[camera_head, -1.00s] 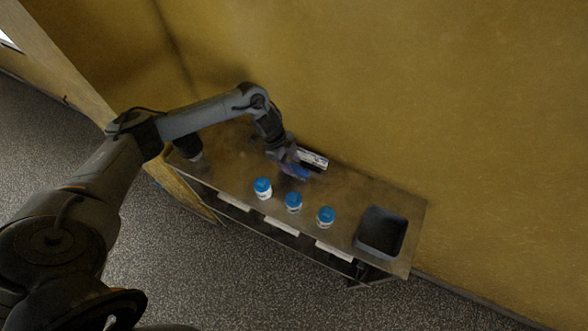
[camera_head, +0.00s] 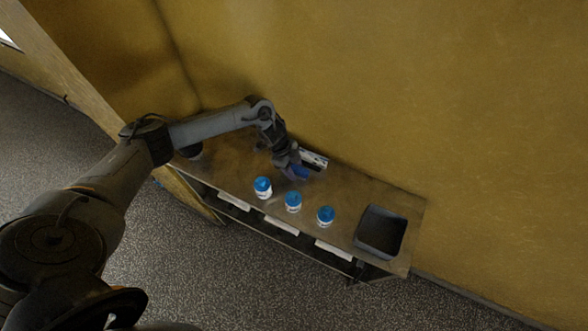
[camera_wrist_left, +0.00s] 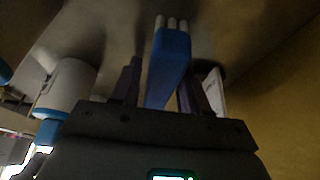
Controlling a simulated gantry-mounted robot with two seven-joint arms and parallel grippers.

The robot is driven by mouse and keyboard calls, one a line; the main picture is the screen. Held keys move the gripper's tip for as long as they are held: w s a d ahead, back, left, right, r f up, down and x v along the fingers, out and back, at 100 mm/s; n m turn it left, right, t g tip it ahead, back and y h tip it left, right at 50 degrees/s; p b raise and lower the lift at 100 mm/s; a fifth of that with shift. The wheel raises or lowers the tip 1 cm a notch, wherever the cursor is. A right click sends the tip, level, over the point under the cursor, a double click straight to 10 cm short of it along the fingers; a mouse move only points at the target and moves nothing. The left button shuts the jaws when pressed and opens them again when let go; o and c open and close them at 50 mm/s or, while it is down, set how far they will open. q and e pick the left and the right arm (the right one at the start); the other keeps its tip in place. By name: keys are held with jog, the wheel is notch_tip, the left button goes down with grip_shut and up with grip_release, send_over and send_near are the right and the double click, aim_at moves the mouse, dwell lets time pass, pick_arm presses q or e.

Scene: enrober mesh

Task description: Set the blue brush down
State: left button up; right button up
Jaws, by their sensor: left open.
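The blue brush (camera_head: 299,172) is at the back middle of the table, at my left gripper. In the left wrist view the brush (camera_wrist_left: 168,66), a blue block with pale tips at its far end, lies between the two dark fingers. My left gripper (camera_head: 293,174) is low over the table, and it also shows in the left wrist view (camera_wrist_left: 158,88). Its jaws are open, with a narrow gap beside the brush. Whether the brush rests fully on the table is hard to tell. My right gripper is not in view.
Several white jars with blue lids, such as the middle jar (camera_head: 293,202), stand along the table's front. A dark grey bin (camera_head: 381,231) is at the right end. A black and white box (camera_head: 313,159) is behind the gripper, near the yellow wall. The table (camera_head: 345,192) is bare between them.

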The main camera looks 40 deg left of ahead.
pick_arm(q)
jog(key=shift+f, duration=0.1)
grip_shut()
